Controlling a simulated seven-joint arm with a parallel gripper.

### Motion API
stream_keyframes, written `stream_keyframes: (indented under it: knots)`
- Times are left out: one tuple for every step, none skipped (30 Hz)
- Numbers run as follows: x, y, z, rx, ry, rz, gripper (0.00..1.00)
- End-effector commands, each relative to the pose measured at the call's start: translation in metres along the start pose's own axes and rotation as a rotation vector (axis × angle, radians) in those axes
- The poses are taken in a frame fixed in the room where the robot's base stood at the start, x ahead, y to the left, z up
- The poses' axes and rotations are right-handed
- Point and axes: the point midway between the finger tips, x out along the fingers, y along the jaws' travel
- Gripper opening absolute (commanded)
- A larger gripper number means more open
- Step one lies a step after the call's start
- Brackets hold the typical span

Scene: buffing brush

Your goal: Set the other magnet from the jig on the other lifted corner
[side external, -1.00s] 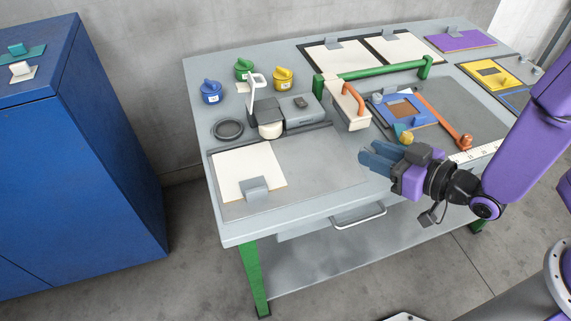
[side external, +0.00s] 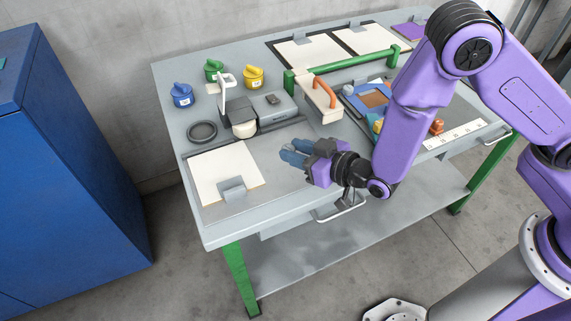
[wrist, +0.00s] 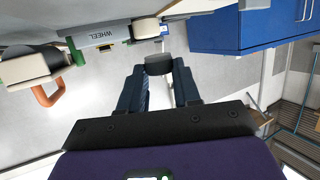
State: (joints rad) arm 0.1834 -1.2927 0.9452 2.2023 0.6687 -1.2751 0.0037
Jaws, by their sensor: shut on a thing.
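My gripper (side external: 290,154) is over the front middle of the bench, right of a white sheet on a board (side external: 224,168). In the wrist view its fingers are shut on a dark round piece (wrist: 158,64), which I take to be the magnet. A blue frame with a brown opening (side external: 366,98), perhaps the jig, lies at the right, partly hidden by my arm. I cannot make out another magnet or tell which sheet corners are lifted. A grey clip (side external: 231,188) sits on the sheet's front edge.
A grey machine with a white wheel (side external: 245,129) stands behind the sheet, near a black ring (side external: 202,131) and several coloured pots (side external: 181,95). A green rail (side external: 345,67) and a cream block with orange handle (side external: 318,101) stand farther back. Bare bench lies around my gripper.

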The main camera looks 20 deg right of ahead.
Motion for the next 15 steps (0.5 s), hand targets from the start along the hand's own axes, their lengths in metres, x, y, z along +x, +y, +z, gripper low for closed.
stream_keyframes:
  knots:
    - [0.009,0.0,0.006,0.0,-0.001,0.002,0.03]
    - [0.013,-0.001,0.009,0.0,0.0,0.002,0.03]
    - [0.017,-0.001,0.012,0.0,0.0,0.002,0.03]
    - [0.02,-0.002,0.014,0.0,0.001,0.002,0.03]
    - [0.023,-0.003,0.015,0.0,0.001,0.001,0.03]
    - [0.026,-0.003,0.017,0.0,0.001,0.002,0.03]
    - [0.028,-0.003,0.018,0.0,0.001,0.001,0.03]
    - [0.029,-0.004,0.018,0.0,0.002,0.001,0.03]
    - [0.03,-0.004,0.019,0.0,0.001,0.001,0.03]
    - [0.031,-0.004,0.02,0.0,0.001,0.001,0.03]
    - [0.033,-0.004,0.022,0.0,0.0,0.001,0.03]
    - [0.036,-0.004,0.024,0.0,0.0,0.001,0.03]
    - [0.039,-0.005,0.027,0.0,0.0,0.001,0.03]
    - [0.039,-0.005,0.031,-0.002,-0.002,0.001,0.03]
    - [0.041,-0.005,0.036,-0.002,-0.001,0.001,0.03]
